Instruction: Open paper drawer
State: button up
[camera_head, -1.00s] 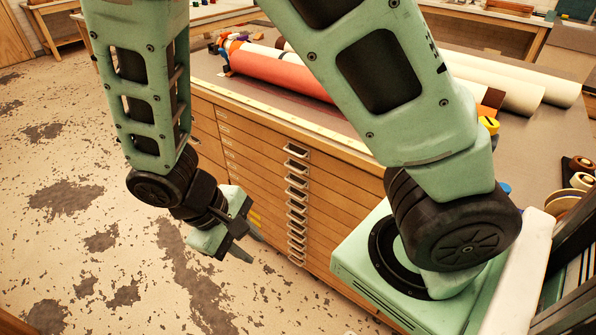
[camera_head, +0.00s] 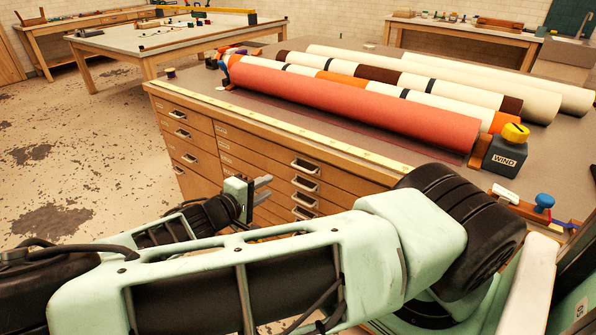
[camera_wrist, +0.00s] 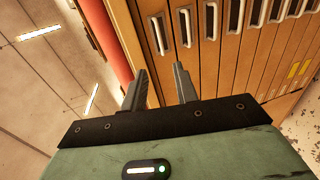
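A wooden cabinet (camera_head: 240,105) has shallow drawers with metal pull handles, and all visible drawers look shut. The top right-hand drawer handle (camera_head: 305,166) and several below it show in the head view. My gripper (camera_head: 264,189) is in front of the drawer fronts, left of these handles. In the wrist view my gripper (camera_wrist: 160,88) has its two fingers apart with nothing between them. Drawer handles (camera_wrist: 160,35) run across the top of that view, beyond the fingertips and apart from them. I cannot tell which drawer is the paper drawer. My forearm hides the lower drawers.
Long rolls, including a red one (camera_head: 355,103), lie on the cabinet top. A dark block marked WIND (camera_head: 503,156) and a blue knob (camera_head: 543,201) sit at its right. A white-topped table (camera_head: 180,36) stands behind. The floor (camera_head: 75,135) at left is clear.

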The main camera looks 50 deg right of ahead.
aim_at(301, 169)
jog(key=p+x, duration=0.2)
jog(key=x, duration=1.3)
jog(key=shift+s, duration=0.1)
jog(key=shift+a, duration=0.1)
grip_shut()
